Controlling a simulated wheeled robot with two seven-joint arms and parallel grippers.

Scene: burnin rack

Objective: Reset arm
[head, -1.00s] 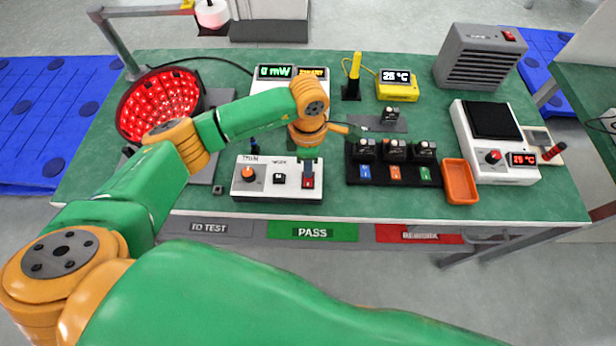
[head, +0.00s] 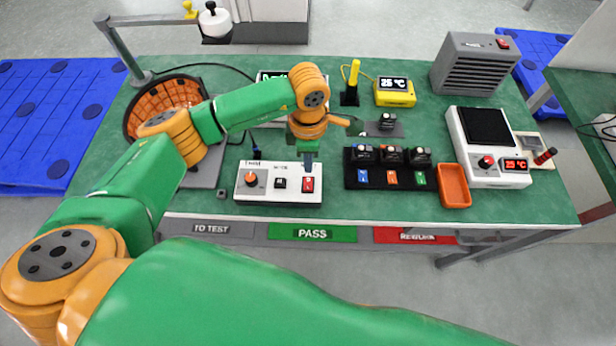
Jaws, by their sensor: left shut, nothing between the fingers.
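My left arm reaches in from the left, and my left gripper (head: 308,166) points down with its fingers shut and empty. Its tips are at or just above the red switch (head: 308,184) on the right end of the white control box (head: 265,196); I cannot tell whether they touch. The box also has an orange knob (head: 251,180) and a black switch (head: 280,183). My right gripper is not in view.
A black rack (head: 391,180) with several small modules stands right of the box, beside an orange tray (head: 454,186). A white heater unit (head: 489,148), a yellow thermometer (head: 395,92) and a grey vented box (head: 475,66) stand farther right and back. Labelled bins (head: 312,233) line the front edge.

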